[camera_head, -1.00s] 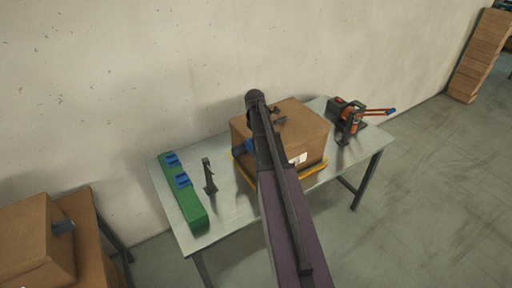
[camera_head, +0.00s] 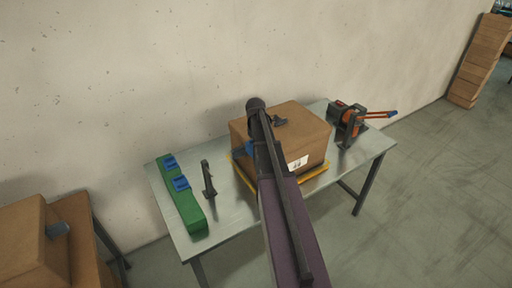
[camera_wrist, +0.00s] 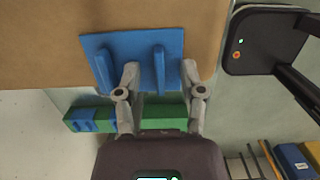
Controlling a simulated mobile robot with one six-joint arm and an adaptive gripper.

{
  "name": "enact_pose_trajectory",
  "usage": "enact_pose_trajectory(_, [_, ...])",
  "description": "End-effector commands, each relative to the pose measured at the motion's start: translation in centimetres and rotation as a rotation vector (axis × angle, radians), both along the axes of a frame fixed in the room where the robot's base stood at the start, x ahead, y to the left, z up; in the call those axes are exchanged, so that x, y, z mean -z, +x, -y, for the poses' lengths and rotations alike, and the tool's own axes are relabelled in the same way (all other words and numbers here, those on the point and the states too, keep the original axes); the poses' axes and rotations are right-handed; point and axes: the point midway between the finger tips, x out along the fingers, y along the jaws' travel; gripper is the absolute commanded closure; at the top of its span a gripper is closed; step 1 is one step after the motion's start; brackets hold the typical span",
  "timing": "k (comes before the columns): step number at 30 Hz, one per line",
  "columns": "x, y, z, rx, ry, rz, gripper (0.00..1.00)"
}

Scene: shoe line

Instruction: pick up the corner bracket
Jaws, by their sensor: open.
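The corner bracket (camera_wrist: 145,52) is a blue plate with two raised ribs. In the wrist view it sits at the edge of a cardboard box (camera_wrist: 40,40). My gripper (camera_wrist: 160,72) is open, its two fingers on either side of the bracket's right rib; I cannot tell whether they touch it. In the head view my arm hides most of the gripper, and a bit of blue (camera_head: 250,147) shows at the left side of the box (camera_head: 310,130).
A green bar (camera_head: 188,208) with blue pieces (camera_head: 181,183) and a dark upright stand (camera_head: 207,178) are on the grey table (camera_head: 235,205) left of the box. A yellow tray edge (camera_head: 315,172) shows under the box. A black and orange tool (camera_head: 350,122) stands at the right.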

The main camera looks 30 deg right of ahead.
Motion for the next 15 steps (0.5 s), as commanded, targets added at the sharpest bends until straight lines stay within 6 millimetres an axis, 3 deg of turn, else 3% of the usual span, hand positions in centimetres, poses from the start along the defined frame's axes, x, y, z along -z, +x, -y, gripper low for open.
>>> enact_pose_trajectory(4, [0.00, 0.00, 0.00, 0.000, 0.000, 0.000, 0.49])
enact_pose_trajectory(9, [0.00, 0.00, 0.00, 0.000, 0.000, 0.000, 0.99])
enact_pose_trajectory(15, [0.00, 0.00, -0.01, 0.000, 0.000, 0.000, 1.00])
